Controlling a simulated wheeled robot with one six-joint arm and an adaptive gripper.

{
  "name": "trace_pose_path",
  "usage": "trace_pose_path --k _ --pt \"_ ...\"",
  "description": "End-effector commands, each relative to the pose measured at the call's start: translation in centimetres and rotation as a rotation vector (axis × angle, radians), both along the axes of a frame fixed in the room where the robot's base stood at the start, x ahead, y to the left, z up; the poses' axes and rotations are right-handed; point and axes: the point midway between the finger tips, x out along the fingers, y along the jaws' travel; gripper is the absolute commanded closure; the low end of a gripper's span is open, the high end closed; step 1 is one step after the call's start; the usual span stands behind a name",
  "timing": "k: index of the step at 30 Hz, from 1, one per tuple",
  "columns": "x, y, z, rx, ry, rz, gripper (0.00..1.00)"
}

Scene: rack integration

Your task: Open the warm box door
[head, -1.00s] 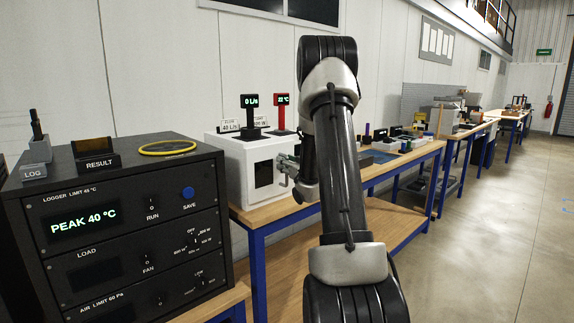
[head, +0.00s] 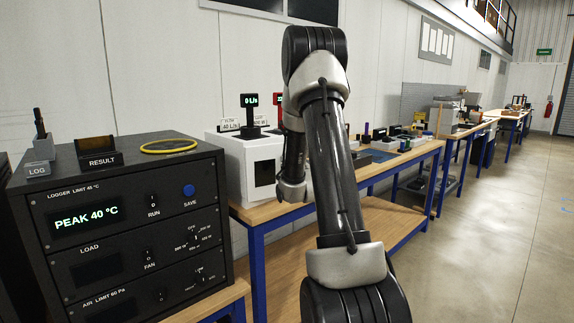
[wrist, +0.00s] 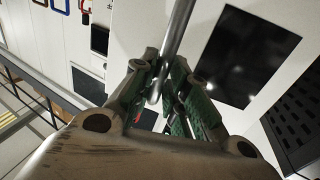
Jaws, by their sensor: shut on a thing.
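The warm box (head: 262,151) is a white box with a dark window, standing on the wooden bench in the head view. In the wrist view its white front carries the dark square window (wrist: 245,55). A round metal bar handle (wrist: 179,32) stands out beside the window. My gripper (wrist: 160,82) is shut on this bar, with its green-padded fingers around it. In the head view my arm hides the fingers and the handle. I cannot tell whether the door stands slightly ajar.
A black rack (head: 130,220) with knobs and a "PEAK 40 °C" display stands close at the left. A black display stand (head: 250,115) sits on the box. Small items crowd the bench to the right. The floor (head: 490,240) at the right is clear.

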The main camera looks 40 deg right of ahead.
Motion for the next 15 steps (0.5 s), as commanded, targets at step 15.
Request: trace_pose_path --k 15 --pt "-5.0 4.6 0.2 0.001 -0.008 -0.484 1.00"
